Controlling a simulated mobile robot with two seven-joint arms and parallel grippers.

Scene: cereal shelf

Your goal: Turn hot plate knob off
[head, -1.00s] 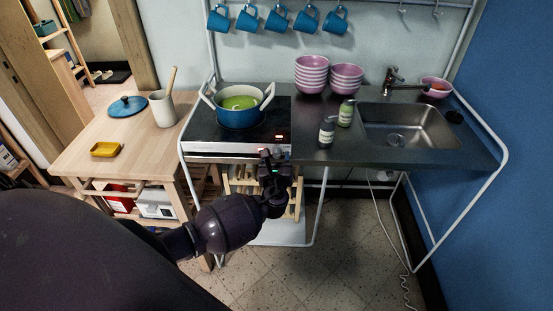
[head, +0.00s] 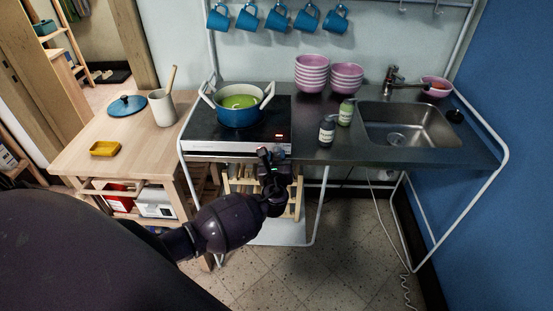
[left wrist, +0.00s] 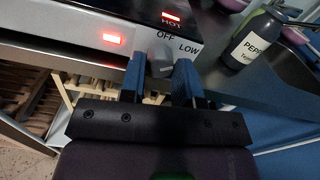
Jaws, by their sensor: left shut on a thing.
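The hot plate (head: 190,135) is a black cooktop with a pale front panel, set in the counter. Its grey knob (left wrist: 160,61) shows in the left wrist view, near the printed words OFF and LOW. My left gripper (head: 268,153) is at the front panel's right end in the head view. In the left wrist view its blue fingers (left wrist: 160,80) stand on both sides of the knob, shut on it. A red HOT light (left wrist: 171,16) and another red light (left wrist: 112,38) are lit. In the head view the gripper hides the knob. My right gripper is not in view.
A blue pot (head: 238,113) with green contents stands on the cooktop. Two bottles (head: 327,131) and pink bowls (head: 312,73) stand to its right, then the sink (head: 410,125). A wooden table (head: 85,140) is at the left.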

